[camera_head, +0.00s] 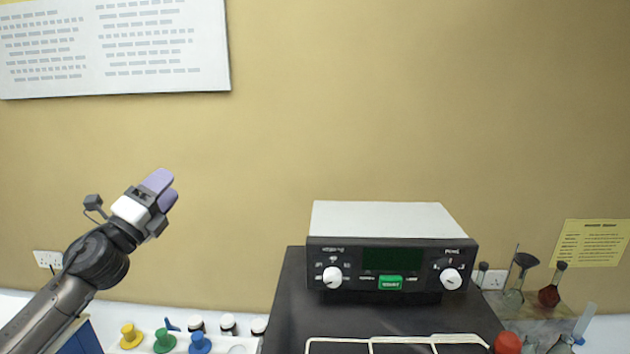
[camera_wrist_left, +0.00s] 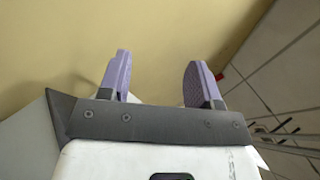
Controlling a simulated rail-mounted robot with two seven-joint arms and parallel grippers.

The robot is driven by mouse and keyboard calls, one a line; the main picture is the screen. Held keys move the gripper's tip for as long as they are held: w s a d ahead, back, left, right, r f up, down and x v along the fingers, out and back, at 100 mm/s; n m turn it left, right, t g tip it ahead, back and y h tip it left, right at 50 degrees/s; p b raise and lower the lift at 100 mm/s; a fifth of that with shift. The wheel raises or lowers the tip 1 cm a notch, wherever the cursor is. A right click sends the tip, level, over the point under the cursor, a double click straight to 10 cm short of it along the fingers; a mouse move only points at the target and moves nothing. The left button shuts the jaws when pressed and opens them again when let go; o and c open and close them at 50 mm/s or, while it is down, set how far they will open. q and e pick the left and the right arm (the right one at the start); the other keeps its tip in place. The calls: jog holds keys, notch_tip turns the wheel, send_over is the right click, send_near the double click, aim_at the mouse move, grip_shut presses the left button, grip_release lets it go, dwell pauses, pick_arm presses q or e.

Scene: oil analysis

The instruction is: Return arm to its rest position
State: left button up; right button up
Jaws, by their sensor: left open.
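My left arm comes in from the lower left in the head view, raised in front of the tan wall. Its left gripper (camera_head: 160,188) points up and to the right, clear of the table and everything on it. In the left wrist view the two purple fingers of the left gripper (camera_wrist_left: 157,80) stand apart with nothing between them. Behind them are the tan wall and a tiled floor. My right gripper is not in either view.
A box-shaped instrument (camera_head: 392,250) with dials stands on a dark stand (camera_head: 290,310). Yellow, green and blue stoppers (camera_head: 165,340) and several white-and-black caps (camera_head: 228,324) sit lower left. Glass flasks (camera_head: 514,290) and a red cap (camera_head: 508,342) are at right. The space around the left gripper is free.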

pick_arm(q)
notch_tip(320, 180, up, 5)
jog(key=s+n+t+y, duration=0.3)
jog(key=n+y, duration=0.4)
jog(key=n, duration=0.2)
jog(key=s+d+f+n+g+y, duration=0.1)
jog(key=s+f+n+g+y, duration=0.2)
jog(key=s+f+n+y, duration=0.55)
jog(key=s+d+f+n+g+h, duration=0.25)
jog(key=s+f, duration=0.25)
jog(key=f, duration=0.4)
jog(key=s+d+f+n+g+h, duration=0.1)
jog(key=s+f+n+g, duration=0.2)
jog(key=f, duration=0.5)
jog(key=s+d+f+n+g+h, duration=0.1)
jog(key=s+d+f+g+h, duration=0.15)
jog(key=s+f, duration=0.5)
jog(key=s+f+n+g, duration=0.2)
jog(key=s+f+g, duration=0.7)
jog(key=s+f, duration=1.55)
notch_tip(320, 180, up, 12)
jog(key=p, duration=1.4)
jog(key=shift+w+d+r+g, duration=0.15)
jog(key=shift+w+g, duration=0.15)
jog(key=shift+w, duration=0.15)
